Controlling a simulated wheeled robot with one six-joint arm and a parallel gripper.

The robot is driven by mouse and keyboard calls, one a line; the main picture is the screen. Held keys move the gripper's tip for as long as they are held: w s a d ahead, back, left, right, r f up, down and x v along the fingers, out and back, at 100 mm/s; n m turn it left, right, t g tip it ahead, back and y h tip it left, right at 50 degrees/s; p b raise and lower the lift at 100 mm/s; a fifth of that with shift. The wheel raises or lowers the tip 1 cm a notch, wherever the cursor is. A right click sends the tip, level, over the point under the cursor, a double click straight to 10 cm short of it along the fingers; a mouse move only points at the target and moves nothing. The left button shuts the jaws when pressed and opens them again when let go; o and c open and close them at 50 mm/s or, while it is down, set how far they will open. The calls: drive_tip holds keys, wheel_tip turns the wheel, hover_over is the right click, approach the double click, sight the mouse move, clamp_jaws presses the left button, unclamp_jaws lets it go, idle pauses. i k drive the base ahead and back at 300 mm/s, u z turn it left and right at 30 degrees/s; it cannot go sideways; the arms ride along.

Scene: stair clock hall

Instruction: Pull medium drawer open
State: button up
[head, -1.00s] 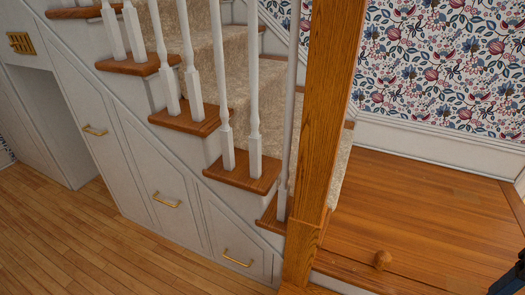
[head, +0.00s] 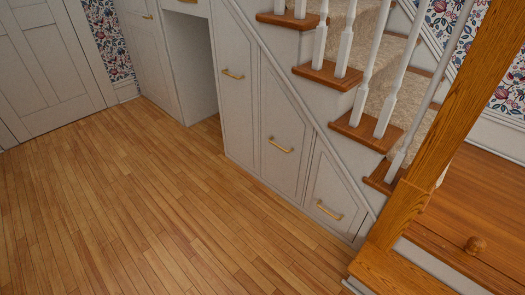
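Three white drawer fronts with brass handles are set side by side under the stairs, growing shorter to the right. The middle, medium-height drawer (head: 286,122) is closed, flush with its neighbours, and its brass handle (head: 281,145) is unobstructed. The tall drawer (head: 235,100) is to its left, with a handle (head: 233,74) higher up. The small drawer (head: 328,190) is to its right, with a handle (head: 329,211) lower down. Both look closed too. My gripper is not in view.
The wooden floor (head: 150,200) before the drawers is clear. An open recess (head: 193,70) lies left of the drawers, and a white panelled door (head: 45,65) is at far left.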

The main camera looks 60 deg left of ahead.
sight(287, 132)
drive_tip(key=u, duration=0.05)
drive_tip(key=k, duration=0.15)
drive_tip(key=z, duration=1)
drive_tip(key=i, duration=1)
drive_tip(key=u, duration=3.45)
drive_tip(key=i, duration=0.5)
drive_tip(key=z, duration=0.05)
drive_tip(key=k, duration=0.5)
drive_tip(key=u, duration=0.75)
drive_tip(key=i, duration=0.65)
drive_tip(key=z, duration=0.15)
